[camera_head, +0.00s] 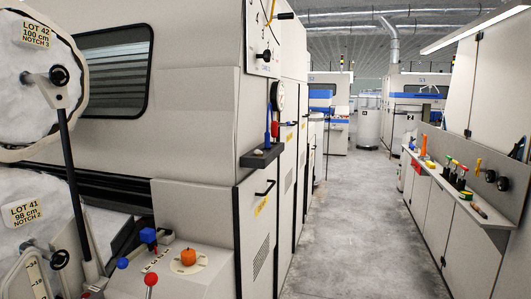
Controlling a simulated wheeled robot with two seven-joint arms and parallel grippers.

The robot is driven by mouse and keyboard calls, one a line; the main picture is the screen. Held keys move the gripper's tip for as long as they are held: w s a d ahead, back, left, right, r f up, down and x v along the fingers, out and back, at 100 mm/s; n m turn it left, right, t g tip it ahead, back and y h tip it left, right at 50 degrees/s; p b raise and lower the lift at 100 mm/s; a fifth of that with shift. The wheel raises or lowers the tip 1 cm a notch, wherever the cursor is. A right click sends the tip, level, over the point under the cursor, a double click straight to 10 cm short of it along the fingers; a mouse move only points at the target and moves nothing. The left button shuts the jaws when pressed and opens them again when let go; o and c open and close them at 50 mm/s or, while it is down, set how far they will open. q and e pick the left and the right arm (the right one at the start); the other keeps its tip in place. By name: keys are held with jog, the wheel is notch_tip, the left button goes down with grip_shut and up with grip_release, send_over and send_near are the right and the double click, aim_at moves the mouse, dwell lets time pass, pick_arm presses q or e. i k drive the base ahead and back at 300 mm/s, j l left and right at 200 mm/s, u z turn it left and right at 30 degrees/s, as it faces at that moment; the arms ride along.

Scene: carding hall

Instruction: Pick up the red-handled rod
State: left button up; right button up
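No gripper of mine shows in the head view. Several things with red parts are in view, and I cannot tell for sure which is the red-handled rod. On the bench (408,148) along the right wall, small upright tools (457,175) have red, yellow and green tops. On the small dark shelf (262,157) on the machine's side, a blue upright piece stands beside a red piece (275,130). A lever with a red ball (151,280) rises at the bottom left. All are small, and the bench tools partly overlap.
A large pale machine (200,110) fills the left side, with a control panel carrying an orange knob (188,257) and blue knobs. A concrete aisle (345,220) runs clear down the middle. Orange items (423,146) stand on the bench; a grey bin (367,125) stands far back.

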aim_at(274, 124)
jog(key=l+u, duration=0.1)
jog(key=u, duration=0.5)
jog(key=i+l+u, duration=0.15)
jog(key=l+u, duration=0.2)
jog(key=i+l+u, duration=0.1)
jog(key=l+u, duration=0.2)
jog(key=l, duration=0.2)
jog(key=l+u, duration=0.35)
jog(key=i+l, duration=0.05)
jog(key=l, duration=0.05)
